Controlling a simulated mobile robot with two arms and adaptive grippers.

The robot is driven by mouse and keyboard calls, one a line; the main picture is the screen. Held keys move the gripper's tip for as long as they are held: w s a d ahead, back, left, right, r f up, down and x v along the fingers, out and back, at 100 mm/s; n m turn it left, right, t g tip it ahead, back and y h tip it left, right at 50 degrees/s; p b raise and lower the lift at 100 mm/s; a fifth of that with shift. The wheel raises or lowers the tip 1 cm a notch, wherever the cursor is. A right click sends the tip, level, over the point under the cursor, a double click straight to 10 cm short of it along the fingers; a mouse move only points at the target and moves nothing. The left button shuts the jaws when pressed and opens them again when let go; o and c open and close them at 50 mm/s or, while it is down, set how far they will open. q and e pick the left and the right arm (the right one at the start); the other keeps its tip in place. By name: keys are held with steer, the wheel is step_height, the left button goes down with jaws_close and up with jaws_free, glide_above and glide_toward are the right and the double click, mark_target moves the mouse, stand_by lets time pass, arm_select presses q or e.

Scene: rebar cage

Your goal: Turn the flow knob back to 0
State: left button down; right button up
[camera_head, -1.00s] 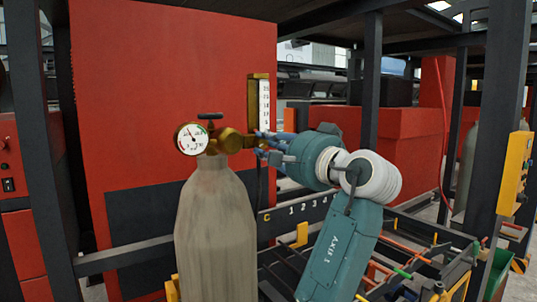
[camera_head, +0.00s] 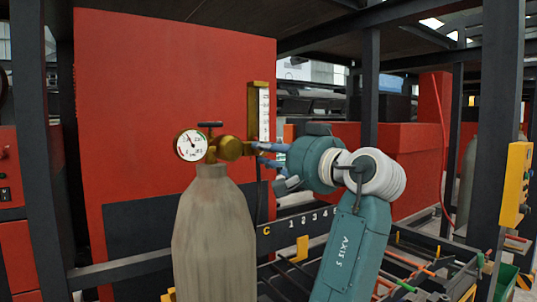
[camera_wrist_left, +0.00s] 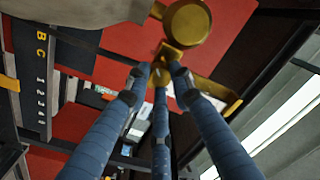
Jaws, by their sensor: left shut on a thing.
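The gas cylinder (camera_head: 212,235) stands upright with a brass regulator (camera_head: 230,148) and a round white pressure gauge (camera_head: 191,145) on top. A flow meter with a white scale (camera_head: 264,112) stands upright at the regulator's right end. My left gripper (camera_head: 262,151) reaches from the right to the foot of the flow meter. In the wrist view, its blue fingers (camera_wrist_left: 158,75) close around the small brass flow knob (camera_wrist_left: 160,73). The fingers largely hide the knob, and its setting cannot be read. My right gripper is not in view.
A large red cabinet (camera_head: 170,100) stands close behind the cylinder. Dark frame posts (camera_head: 490,130) and a rail with numbers (camera_head: 300,222) surround the area. A yellow control box (camera_head: 515,185) is at the far right. Several coloured rods lie low at the right.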

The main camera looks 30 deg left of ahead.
arm_select(q)
steer(key=shift+a+f, duration=0.1)
steer(key=shift+f, duration=0.15)
steer(key=c, duration=1.5)
jaws_free()
steer(key=shift+a, duration=0.1)
steer(key=shift+r, duration=0.1)
steer(key=shift+s+d, duration=0.15)
steer(key=shift+d, duration=0.35)
steer(key=v, duration=1.1)
steer(key=shift+s, duration=0.1)
